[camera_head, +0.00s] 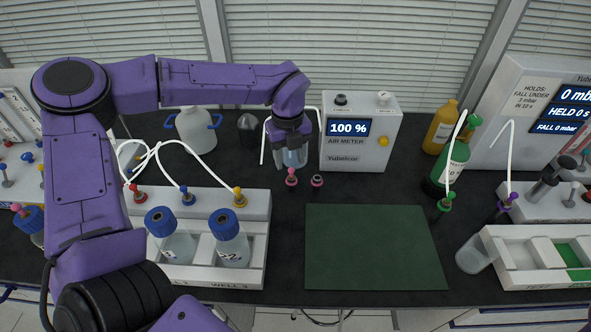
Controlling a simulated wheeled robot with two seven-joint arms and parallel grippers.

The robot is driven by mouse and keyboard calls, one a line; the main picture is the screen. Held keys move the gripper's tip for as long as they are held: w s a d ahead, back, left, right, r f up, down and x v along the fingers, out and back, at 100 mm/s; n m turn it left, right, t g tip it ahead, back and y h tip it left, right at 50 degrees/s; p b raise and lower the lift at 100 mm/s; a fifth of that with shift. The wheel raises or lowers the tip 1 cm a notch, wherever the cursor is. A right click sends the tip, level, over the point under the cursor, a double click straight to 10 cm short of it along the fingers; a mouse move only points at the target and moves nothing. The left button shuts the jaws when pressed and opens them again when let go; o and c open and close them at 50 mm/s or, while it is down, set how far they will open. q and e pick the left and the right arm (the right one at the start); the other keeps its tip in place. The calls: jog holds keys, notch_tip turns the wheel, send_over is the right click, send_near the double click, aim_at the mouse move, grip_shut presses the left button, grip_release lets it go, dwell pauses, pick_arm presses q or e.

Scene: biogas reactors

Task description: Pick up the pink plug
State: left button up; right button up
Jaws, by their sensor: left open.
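Two small pinkish plug-like pieces stand on the black bench in front of the air meter. The left one, a pink plug (291,177), is directly below my left gripper (291,161). The right one, a darker pink piece (317,181), stands just beside it. My left gripper points down from the purple arm and is open. My right gripper is out of view.
The air meter (352,157) stands close on the right, reading 100 %. A green mat (375,248) lies clear in front. A white rack (253,270) with blue-capped bottles is at front left. A green bottle (450,165) and a tipped clear cup (472,257) are at right.

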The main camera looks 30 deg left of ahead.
aim_at(291, 169)
pick_arm(q)
jog(key=f, duration=0.2)
jog(key=w+f+p, duration=0.1)
jog(key=f, duration=0.1)
jog(key=w+f+p, duration=0.1)
jog(key=f, duration=0.1)
jog(key=shift+a+f, duration=0.1)
jog(key=shift+a, duration=0.05)
jog(key=shift+s+r, duration=0.2)
jog(key=shift+s, duration=0.15)
jog(key=shift+c, duration=0.4)
jog(key=shift+s+r, duration=0.2)
jog(key=shift+s, duration=0.05)
jog(key=c, duration=0.5)
grip_shut()
jog(key=shift+w+f, duration=0.15)
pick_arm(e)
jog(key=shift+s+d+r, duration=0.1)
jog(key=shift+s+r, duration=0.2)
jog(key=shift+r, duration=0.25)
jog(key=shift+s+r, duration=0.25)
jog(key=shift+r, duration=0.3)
